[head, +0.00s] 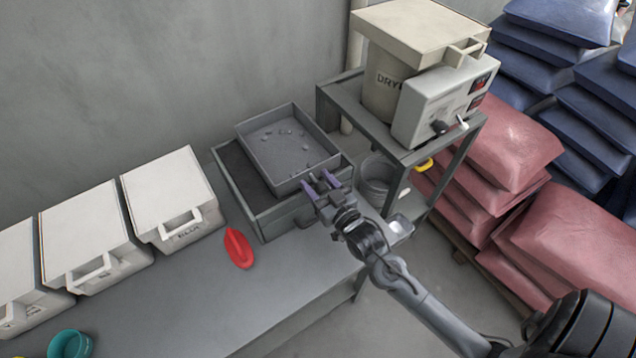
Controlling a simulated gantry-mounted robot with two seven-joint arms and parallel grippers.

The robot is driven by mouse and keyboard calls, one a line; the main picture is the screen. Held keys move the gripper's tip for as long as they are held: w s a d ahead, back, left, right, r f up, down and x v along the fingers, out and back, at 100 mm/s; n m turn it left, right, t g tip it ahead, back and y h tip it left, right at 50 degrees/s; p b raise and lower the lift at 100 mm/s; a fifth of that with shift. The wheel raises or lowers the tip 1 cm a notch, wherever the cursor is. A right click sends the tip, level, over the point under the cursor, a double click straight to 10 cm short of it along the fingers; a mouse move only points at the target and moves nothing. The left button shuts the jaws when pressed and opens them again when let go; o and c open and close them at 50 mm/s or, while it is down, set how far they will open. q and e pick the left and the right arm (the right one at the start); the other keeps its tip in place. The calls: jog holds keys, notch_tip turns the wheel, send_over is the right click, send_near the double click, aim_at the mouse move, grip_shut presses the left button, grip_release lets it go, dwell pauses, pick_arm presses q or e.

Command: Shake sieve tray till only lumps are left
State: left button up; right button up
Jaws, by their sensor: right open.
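The sieve tray (262,160) is a grey square tray with raised walls. Several small grey lumps (284,133) lie scattered on its floor. It rests, slightly askew, over a larger dark grey open box (265,215) on the bench. My right gripper (320,182), with purple fingertips, is at the near right corner of the tray. Its fingers are apart, and I cannot tell whether they touch the tray wall. My left gripper is not in view.
A red scoop-like object (238,248) lies on the grey bench (190,300). White lidded bins (172,198) line the wall at left, with a teal cup (70,344) in front. A dryer (395,85) stands on a metal stand at right, beside stacked red sacks (505,140).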

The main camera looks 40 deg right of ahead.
jog(key=shift+c, duration=0.2)
grip_shut()
